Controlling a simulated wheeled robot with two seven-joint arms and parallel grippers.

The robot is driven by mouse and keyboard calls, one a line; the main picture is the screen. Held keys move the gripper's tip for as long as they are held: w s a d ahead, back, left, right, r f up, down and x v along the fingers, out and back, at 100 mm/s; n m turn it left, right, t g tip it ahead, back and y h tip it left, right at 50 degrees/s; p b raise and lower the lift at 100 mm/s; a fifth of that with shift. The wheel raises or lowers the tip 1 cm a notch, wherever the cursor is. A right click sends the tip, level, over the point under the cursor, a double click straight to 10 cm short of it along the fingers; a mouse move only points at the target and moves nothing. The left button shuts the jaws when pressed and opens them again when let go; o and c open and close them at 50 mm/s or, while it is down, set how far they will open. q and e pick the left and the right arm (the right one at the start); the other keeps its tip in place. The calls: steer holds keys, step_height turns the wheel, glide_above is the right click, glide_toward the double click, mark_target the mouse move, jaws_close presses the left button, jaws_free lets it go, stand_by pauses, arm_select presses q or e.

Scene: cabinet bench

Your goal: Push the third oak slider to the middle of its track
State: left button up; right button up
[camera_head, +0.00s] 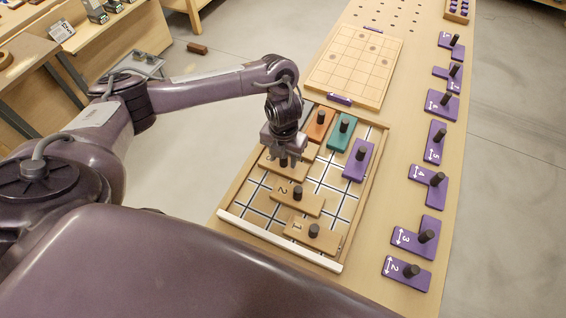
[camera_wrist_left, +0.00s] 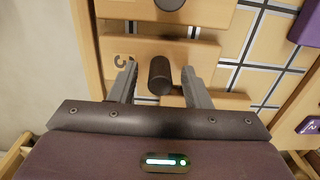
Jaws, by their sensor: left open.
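The third oak slider (camera_wrist_left: 140,50), marked 3, lies across the tray (camera_head: 228,200) near its left side. In the head view (camera_head: 270,166) my gripper partly covers it. Its dark upright knob (camera_wrist_left: 160,75) stands between the fingers of my left gripper (camera_wrist_left: 161,85). The gripper is open, one finger on each side of the knob, with visible gaps. In the head view the left gripper (camera_head: 285,155) points down over this slider. My right gripper is not in view.
Oak slider 2 (camera_head: 282,196) and oak slider 1 (camera_head: 305,236) lie nearer in the tray. Orange (camera_head: 316,128), teal (camera_head: 340,136) and purple (camera_head: 357,165) sliders are farther or to the right. Several purple pieces stand along the bench's right side. A grid board (camera_head: 355,65) lies beyond.

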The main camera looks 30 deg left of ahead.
mark_target(304, 172)
arm_select(q)
steer(key=c, duration=0.8)
steer(key=shift+o, duration=0.2)
steer(key=shift+w+d, duration=0.1)
steer(key=shift+d, duration=1.2)
steer(key=shift+w+d, duration=0.1)
steer(key=shift+d, duration=1.65)
steer(key=shift+d+p, duration=0.3)
steer(key=shift+d, duration=0.4)
steer(key=o, duration=0.8)
steer(key=shift+c, duration=0.2)
